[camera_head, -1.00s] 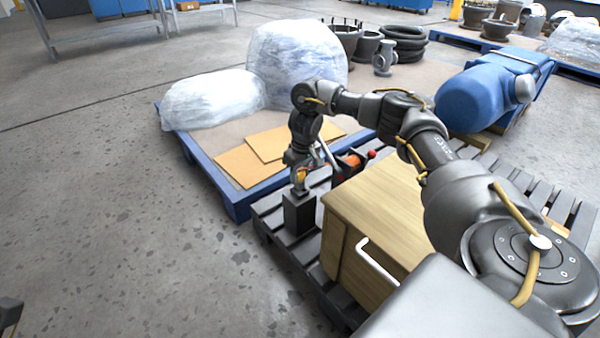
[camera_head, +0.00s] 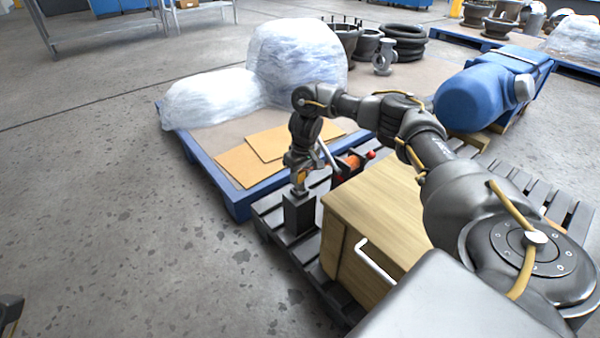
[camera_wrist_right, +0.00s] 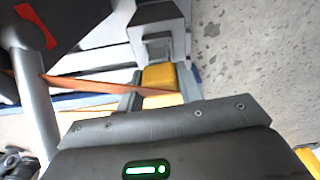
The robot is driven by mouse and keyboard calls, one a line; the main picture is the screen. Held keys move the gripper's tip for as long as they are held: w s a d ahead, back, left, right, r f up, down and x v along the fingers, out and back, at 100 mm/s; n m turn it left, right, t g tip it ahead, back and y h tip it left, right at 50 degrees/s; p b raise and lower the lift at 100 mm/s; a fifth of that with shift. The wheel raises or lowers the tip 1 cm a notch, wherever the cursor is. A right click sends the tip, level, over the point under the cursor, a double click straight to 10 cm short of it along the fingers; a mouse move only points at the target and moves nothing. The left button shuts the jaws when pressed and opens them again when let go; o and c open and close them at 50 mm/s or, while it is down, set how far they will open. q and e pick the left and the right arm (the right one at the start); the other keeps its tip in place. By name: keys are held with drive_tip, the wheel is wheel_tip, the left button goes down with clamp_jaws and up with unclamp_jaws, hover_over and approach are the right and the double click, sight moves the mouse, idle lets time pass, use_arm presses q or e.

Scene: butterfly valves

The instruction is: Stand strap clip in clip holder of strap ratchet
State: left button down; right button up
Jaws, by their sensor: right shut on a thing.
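My right gripper (camera_head: 298,184) points down over the clip holder (camera_head: 299,214), a dark upright block on the pallet. In the right wrist view the gripper (camera_wrist_right: 161,88) is shut on the yellow strap clip (camera_wrist_right: 160,76). The clip's grey metal end points to the clip holder (camera_wrist_right: 160,18); whether it is inside cannot be told. An orange strap (camera_wrist_right: 95,84) runs left from the clip. The strap ratchet (camera_head: 350,162), dark with orange and a red knob, stands behind the wooden cabinet. A dark part at the lower left edge may be my left gripper, mostly cut off.
The wooden cabinet (camera_head: 380,208) with a white handle stands on the dark pallet (camera_head: 272,212), right of the holder. Behind are a blue pallet (camera_head: 240,205) with cardboard sheets and wrapped loads, and a blue tank (camera_head: 470,98). Floor at left is clear.

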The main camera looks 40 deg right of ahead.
drive_tip(key=shift+f+p, duration=0.2)
drive_tip(key=shift+p, duration=0.9)
idle(1.1)
drive_tip(key=shift+f+p, duration=0.95)
drive_tip(key=shift+p, duration=0.15)
idle(1.1)
drive_tip(key=o, duration=1.2)
wheel_tip(320, 180, up, 11)
drive_tip(key=s+p, duration=0.1)
drive_tip(key=p, duration=0.4)
drive_tip(key=shift+s+f, duration=0.15)
